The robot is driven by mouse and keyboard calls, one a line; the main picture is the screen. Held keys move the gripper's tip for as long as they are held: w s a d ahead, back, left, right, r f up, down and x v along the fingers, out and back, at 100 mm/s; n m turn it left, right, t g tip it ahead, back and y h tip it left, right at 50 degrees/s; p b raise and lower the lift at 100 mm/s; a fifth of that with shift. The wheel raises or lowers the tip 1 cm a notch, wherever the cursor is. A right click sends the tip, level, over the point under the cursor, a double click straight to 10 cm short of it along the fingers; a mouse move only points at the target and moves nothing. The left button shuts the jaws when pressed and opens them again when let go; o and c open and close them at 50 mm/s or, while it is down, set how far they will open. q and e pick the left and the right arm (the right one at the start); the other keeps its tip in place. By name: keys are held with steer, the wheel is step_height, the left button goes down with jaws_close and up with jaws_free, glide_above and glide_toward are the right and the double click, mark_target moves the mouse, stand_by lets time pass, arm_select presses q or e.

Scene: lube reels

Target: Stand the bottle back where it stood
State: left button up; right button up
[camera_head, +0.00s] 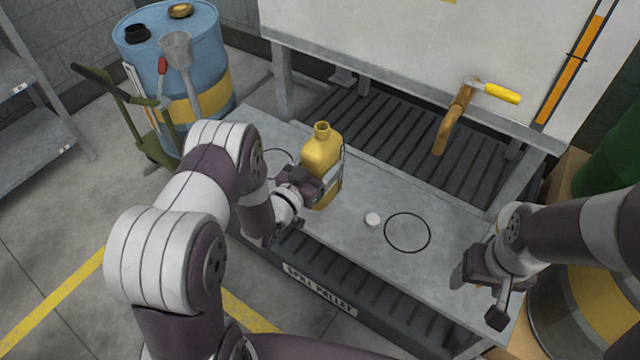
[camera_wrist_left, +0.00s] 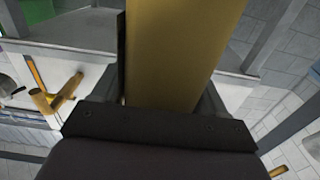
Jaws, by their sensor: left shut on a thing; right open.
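A yellow bottle (camera_head: 321,156) with an uncapped neck is upright in my left gripper (camera_head: 318,185), over the grey bench top (camera_head: 350,215). My left gripper is shut on its body. In the left wrist view the bottle (camera_wrist_left: 180,50) fills the middle between the fingers. I cannot tell whether its base touches the bench. A black ring outline (camera_head: 407,232) on the bench is empty. Another ring (camera_head: 277,157) shows partly behind my left arm and the bottle. A small white cap (camera_head: 372,220) lies beside the empty ring. My right gripper (camera_head: 478,290) is open and empty at the bench's right end.
A brass tap with a yellow handle (camera_head: 495,92) sticks out from the white tank (camera_head: 400,45) above a dark grate (camera_head: 400,140). A blue drum (camera_head: 185,65) with a funnel stands at the back left. A green drum (camera_head: 610,150) is at the right.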

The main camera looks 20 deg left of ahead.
arm_select(q)
steer(key=w+f+b, duration=0.1)
steer(key=f, duration=0.1)
steer(key=w+f+b, duration=0.1)
steer(key=f, duration=0.1)
steer(key=w+a+f+b, duration=0.1)
steer(key=f, duration=0.1)
steer(key=shift+r, duration=0.1)
steer(key=o, duration=1.6)
steer(key=shift+f, duration=0.2)
steer(key=shift+o, duration=0.2)
arm_select(e)
step_height(320, 180, down, 4)
steer(key=shift+r, duration=0.1)
